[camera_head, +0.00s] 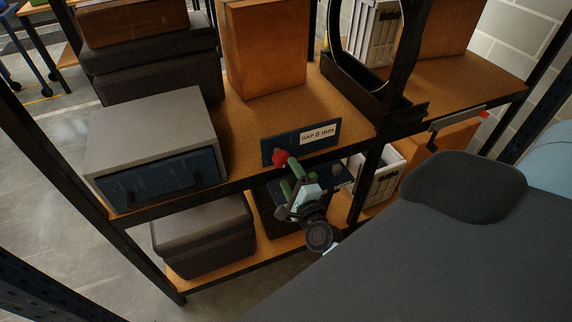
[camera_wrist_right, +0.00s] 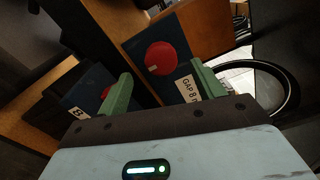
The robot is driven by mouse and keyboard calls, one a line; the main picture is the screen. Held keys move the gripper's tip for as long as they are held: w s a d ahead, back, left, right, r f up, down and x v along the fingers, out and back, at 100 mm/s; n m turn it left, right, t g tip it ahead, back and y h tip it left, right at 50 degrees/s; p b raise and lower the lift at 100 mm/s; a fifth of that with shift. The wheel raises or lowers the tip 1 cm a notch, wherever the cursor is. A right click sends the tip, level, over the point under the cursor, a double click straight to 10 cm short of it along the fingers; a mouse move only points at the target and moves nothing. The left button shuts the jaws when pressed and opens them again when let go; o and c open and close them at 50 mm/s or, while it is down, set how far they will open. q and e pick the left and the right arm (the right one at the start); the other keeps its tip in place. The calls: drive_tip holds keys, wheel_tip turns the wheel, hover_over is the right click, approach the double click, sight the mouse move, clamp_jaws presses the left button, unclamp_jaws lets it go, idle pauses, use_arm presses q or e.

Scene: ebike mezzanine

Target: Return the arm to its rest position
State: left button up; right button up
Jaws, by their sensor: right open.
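My right gripper (camera_head: 289,174) is in front of the shelf edge, just below a red round knob (camera_head: 280,158) on a dark blue plate labelled "GAP 8 mm" (camera_head: 301,142). In the right wrist view, its two green fingers stand wide apart with nothing between them (camera_wrist_right: 163,88). Beyond them are the plate (camera_wrist_right: 140,47) with its red disc (camera_wrist_right: 160,57), and a second dark blue plate (camera_wrist_right: 72,92) at the left. I cannot tell whether a finger touches either plate. My left gripper is not in view.
The rack's wooden upper shelf (camera_head: 245,142) carries a grey box with a blue front (camera_head: 155,135), dark cases (camera_head: 150,75) and an orange-brown box (camera_head: 264,50). A grey bin (camera_head: 205,237) stands on the lower shelf. A black rack post (camera_head: 366,182) is right of my gripper.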

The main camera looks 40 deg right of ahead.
drive_tip(key=shift+s, duration=0.15)
idle(0.4)
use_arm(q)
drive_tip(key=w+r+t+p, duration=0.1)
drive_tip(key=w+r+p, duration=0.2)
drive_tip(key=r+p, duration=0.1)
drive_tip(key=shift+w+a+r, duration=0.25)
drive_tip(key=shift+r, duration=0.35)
use_arm(e)
drive_tip(key=s+a+f+n+g+y, duration=0.2)
drive_tip(key=s+a+f+n+g, duration=0.1)
drive_tip(key=s+n, duration=0.5)
drive_tip(key=s+a+f+n+g+y, duration=0.2)
drive_tip(key=s+a+f+n, duration=0.3)
drive_tip(key=s+n, duration=0.4)
drive_tip(key=s+a+f+n+g+y, duration=0.2)
drive_tip(key=s+n, duration=0.6)
drive_tip(key=s, duration=0.6)
drive_tip(key=shift+s+a+f+n+g, duration=0.4)
drive_tip(key=shift+a+f+g, duration=0.45)
drive_tip(key=shift+a, duration=0.4)
